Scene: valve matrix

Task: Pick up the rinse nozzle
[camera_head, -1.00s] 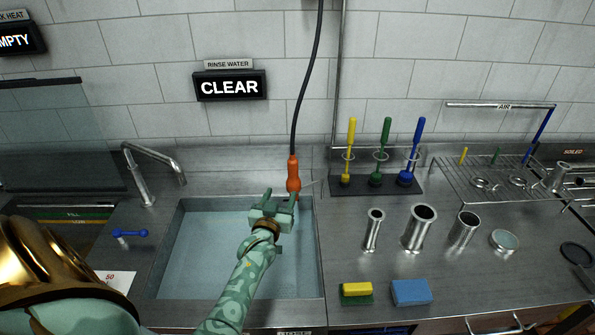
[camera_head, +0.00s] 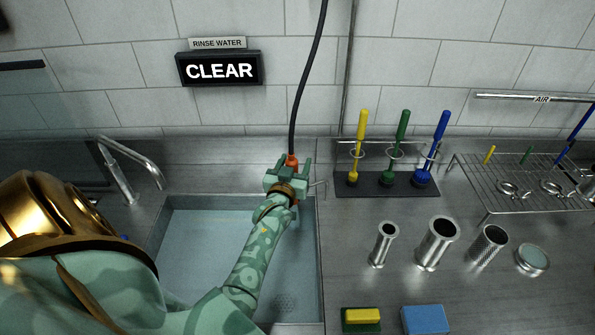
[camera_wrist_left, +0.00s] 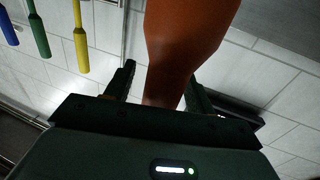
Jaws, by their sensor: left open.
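The orange rinse nozzle (camera_head: 292,160) hangs from a black hose above the back right corner of the sink. In the head view most of it is hidden behind my left gripper (camera_head: 288,172). In the left wrist view the nozzle (camera_wrist_left: 180,45) is large and close. It stands between the two dark fingers of the left gripper (camera_wrist_left: 160,85), which is open around it. A gap shows between the left finger and the nozzle. Whether the right finger touches it cannot be told. My right gripper is not in view.
The sink (camera_head: 205,250) holds water below my left arm. A faucet (camera_head: 130,165) stands at its left. A rack with yellow, green and blue brushes (camera_head: 395,183) is to the right. Metal cylinders (camera_head: 437,243), a yellow-green sponge (camera_head: 362,317) and a blue sponge (camera_head: 425,319) sit on the counter.

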